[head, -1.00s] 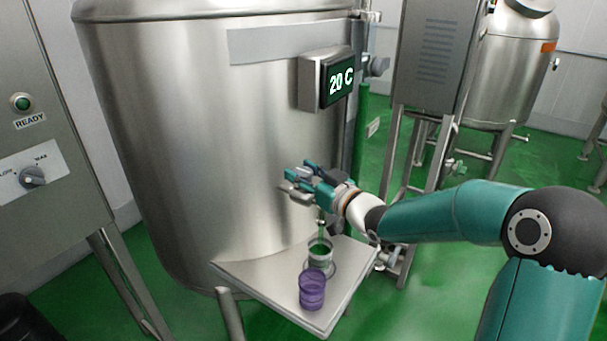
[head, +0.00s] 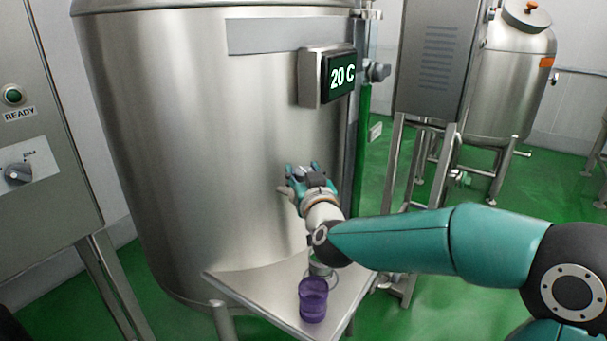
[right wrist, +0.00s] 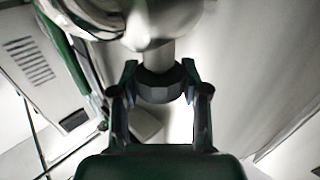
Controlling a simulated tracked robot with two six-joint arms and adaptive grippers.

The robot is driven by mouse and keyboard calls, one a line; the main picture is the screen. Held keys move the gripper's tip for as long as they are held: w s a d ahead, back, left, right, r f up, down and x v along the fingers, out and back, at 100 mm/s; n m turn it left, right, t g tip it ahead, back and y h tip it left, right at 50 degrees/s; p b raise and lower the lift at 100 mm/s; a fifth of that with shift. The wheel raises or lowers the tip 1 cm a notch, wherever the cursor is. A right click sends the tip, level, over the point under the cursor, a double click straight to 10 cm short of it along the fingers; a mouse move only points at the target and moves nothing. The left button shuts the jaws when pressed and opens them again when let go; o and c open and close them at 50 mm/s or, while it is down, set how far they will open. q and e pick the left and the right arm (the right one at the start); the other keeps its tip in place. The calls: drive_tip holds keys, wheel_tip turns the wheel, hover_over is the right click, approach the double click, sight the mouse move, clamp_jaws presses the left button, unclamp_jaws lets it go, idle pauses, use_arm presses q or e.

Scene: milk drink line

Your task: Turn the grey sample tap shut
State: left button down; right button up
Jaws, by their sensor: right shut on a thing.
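The sample tap's dark grey knob (right wrist: 160,86) shows in the right wrist view, on a pale metal stem. My right gripper (right wrist: 160,78) is shut on this knob, one finger on each side. In the head view my right gripper (head: 303,173) is in front of the big steel tank, above the shelf; it hides most of the tap. A clear cup (head: 320,269) stands on the shelf below, partly hidden by my right wrist. Whether liquid runs from the tap is hidden. My left gripper is not in view.
A purple cup (head: 313,301) stands on the steel shelf (head: 250,285), in front of the clear cup. The tank (head: 210,150) carries a display (head: 340,78) reading 20 C. A cabinet with a dial (head: 18,173) is at the left.

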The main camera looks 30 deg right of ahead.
drive_tip(key=h+p, duration=0.1)
drive_tip(key=m+g+h, duration=0.1)
drive_tip(key=m+h+p, duration=0.1)
drive_tip(key=shift+w+a+r+g+p, duration=0.1)
drive_tip(key=shift+a+r+g+p, duration=0.1)
drive_tip(key=shift+a+g+p, duration=0.1)
drive_tip(key=m+g+h+p, duration=0.2)
drive_tip(key=m+g+h, duration=0.1)
drive_tip(key=shift+d+h, duration=0.1)
drive_tip(key=shift+h, duration=0.2)
drive_tip(key=m+g+h+p, duration=0.2)
drive_tip(key=m+g+h, duration=0.1)
drive_tip(key=g, duration=0.1)
drive_tip(key=shift+m+g+p, duration=0.3)
drive_tip(key=shift+m+p, duration=0.05)
drive_tip(key=shift+m, duration=0.05)
drive_tip(key=shift+d+m+g+h+p, duration=0.15)
drive_tip(key=shift+m+g+h+p, duration=0.55)
drive_tip(key=shift+m+g+p, duration=1.25)
drive_tip(key=shift+n+g+b, duration=0.25)
drive_tip(key=shift+g+b, duration=0.4)
drive_tip(key=o, duration=1.2)
drive_tip(key=shift+f, duration=0.15)
drive_tip(key=shift+c, duration=0.2)
